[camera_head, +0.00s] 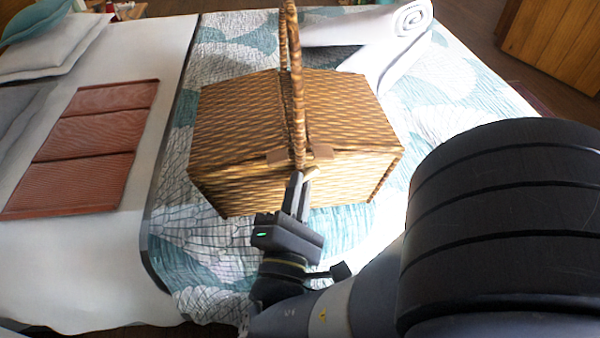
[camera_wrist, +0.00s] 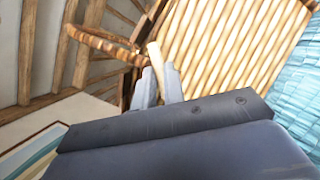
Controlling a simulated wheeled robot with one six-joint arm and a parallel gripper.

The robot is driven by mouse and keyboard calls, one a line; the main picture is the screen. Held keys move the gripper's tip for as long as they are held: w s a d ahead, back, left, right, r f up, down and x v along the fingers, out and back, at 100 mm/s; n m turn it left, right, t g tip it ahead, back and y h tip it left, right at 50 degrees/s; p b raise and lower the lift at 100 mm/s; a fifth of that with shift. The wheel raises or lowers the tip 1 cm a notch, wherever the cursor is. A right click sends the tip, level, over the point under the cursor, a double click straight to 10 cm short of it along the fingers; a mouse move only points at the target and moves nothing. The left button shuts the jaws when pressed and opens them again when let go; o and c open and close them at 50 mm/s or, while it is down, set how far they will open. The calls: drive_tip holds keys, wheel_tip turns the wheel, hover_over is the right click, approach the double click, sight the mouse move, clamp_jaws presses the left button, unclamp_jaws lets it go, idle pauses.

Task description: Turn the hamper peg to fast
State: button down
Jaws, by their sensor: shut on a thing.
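The wicker hamper (camera_head: 235,120) stands on the bed with its lid down and its tall handle (camera_head: 296,90) upright over the middle. In the wrist view the woven side of the hamper (camera_wrist: 230,50) fills the upper right. The peg (camera_head: 311,173) is a small pale wooden piece at the front of the hamper, below the handle. It also shows in the wrist view (camera_wrist: 155,54), rising from between my fingers. My gripper (camera_head: 299,190) is shut on the peg, and the fingertips (camera_wrist: 159,85) hide its lower part. The peg's exact turn is hard to tell.
A rolled white towel or mat (camera_head: 400,30) lies behind the hamper to the right. A folded rust-red cloth (camera_head: 90,150) lies on the white bedding at left, near pillows (camera_head: 50,45). The patterned quilt (camera_head: 185,245) around the hamper's left front is bare.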

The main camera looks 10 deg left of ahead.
drive_tip(key=n+y+p, duration=0.1)
drive_tip(key=n+y, duration=0.1)
drive_tip(key=n, duration=0.2)
drive_tip(key=n+t+y+p, duration=0.1)
drive_tip(key=n, duration=0.3)
drive_tip(key=n+y, duration=0.2)
drive_tip(key=n, duration=0.2)
drive_tip(key=shift+w+d+f+y+p, duration=0.1)
drive_tip(key=shift+d+f+y+p, duration=0.05)
drive_tip(key=shift+d+y+p, duration=0.2)
drive_tip(key=shift+n, duration=0.4)
drive_tip(key=c, duration=1.5)
unclamp_jaws()
drive_tip(key=shift+f, duration=0.15)
